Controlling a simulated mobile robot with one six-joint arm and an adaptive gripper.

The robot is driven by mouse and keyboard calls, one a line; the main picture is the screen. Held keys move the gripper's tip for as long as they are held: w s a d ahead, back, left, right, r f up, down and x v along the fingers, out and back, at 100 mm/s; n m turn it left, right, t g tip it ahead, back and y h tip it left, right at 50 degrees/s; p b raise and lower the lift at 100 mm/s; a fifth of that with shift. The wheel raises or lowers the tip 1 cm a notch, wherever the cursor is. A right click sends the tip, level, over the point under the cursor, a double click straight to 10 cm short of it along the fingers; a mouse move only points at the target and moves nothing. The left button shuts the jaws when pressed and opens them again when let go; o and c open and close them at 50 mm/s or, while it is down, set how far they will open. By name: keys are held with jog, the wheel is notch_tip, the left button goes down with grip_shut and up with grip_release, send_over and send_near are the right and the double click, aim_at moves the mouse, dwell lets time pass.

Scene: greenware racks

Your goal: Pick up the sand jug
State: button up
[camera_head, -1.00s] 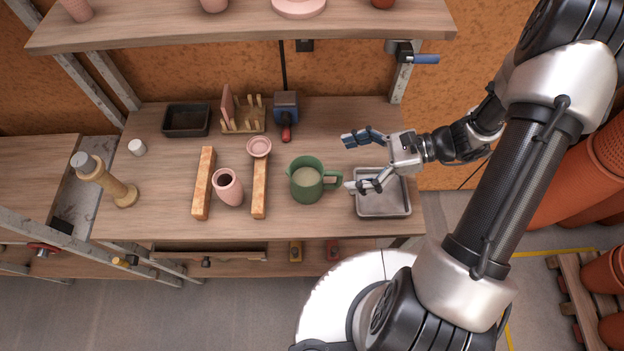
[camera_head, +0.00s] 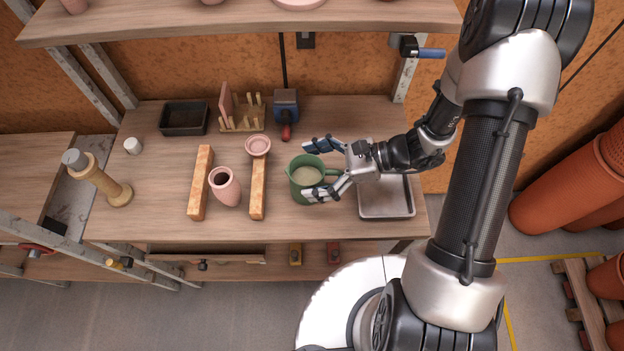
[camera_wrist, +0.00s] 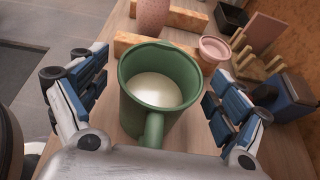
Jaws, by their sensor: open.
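The sand jug is a green jug (camera_head: 300,186) with pale contents, standing upright on the wooden bench in the head view. In the wrist view the jug (camera_wrist: 133,118) sits between my fingers, its handle toward my palm. My gripper (camera_head: 320,171) is open, with one finger on the far side of the jug and one on the near side. In the wrist view, gaps show between both fingers of my gripper (camera_wrist: 155,100) and the jug's wall.
A grey metal tray (camera_head: 398,214) lies right of the jug, partly under my arm. Left are two wooden battens (camera_head: 259,192), a pink vase (camera_head: 229,194) and a small pink bowl (camera_head: 258,154). A blue-grey block tool (camera_head: 286,103) stands behind. A shelf (camera_head: 200,30) overhangs the back.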

jog(key=shift+c, duration=0.4)
jog(key=c, duration=1.4)
